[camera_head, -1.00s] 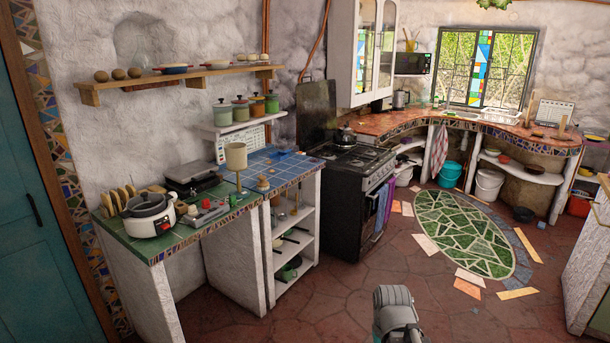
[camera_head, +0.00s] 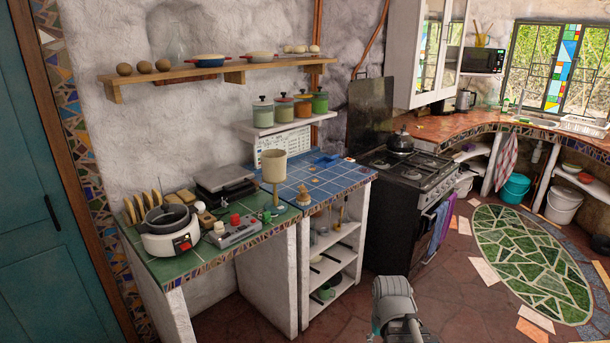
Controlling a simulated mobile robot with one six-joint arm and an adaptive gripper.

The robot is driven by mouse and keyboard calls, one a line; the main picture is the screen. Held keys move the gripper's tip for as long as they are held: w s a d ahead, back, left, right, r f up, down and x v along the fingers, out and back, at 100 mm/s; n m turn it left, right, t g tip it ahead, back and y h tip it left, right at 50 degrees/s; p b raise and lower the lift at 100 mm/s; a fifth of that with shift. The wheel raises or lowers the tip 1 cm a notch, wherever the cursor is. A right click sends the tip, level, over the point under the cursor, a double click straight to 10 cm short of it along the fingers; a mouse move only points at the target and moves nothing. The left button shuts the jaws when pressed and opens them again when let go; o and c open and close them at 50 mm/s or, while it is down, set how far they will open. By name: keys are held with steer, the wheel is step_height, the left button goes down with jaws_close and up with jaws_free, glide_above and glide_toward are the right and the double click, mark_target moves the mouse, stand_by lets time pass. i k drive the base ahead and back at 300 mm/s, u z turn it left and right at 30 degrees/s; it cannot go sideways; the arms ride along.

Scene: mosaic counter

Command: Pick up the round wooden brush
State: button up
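A small, round, wooden-coloured object (camera_head: 304,196) stands near the front edge of the blue-tiled counter (camera_head: 328,177). It looks like the round wooden brush, but it is too small to make out bristles. A beige cup-shaped thing on a stem (camera_head: 273,167) stands to its left. Part of my arm shows at the bottom, right of centre, well in front of the counter. My gripper's fingers are not in view.
The green-tiled counter (camera_head: 178,270) at left holds a white cooker (camera_head: 170,232), a grey device with a red knob (camera_head: 235,231) and a dark press (camera_head: 222,183). A black stove (camera_head: 405,190) stands right of the blue counter. Open floor (camera_head: 450,275) lies before it.

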mark_target(302, 200)
steer(key=u, duration=0.15)
steer(key=i, duration=1.15)
steer(key=u, duration=0.25)
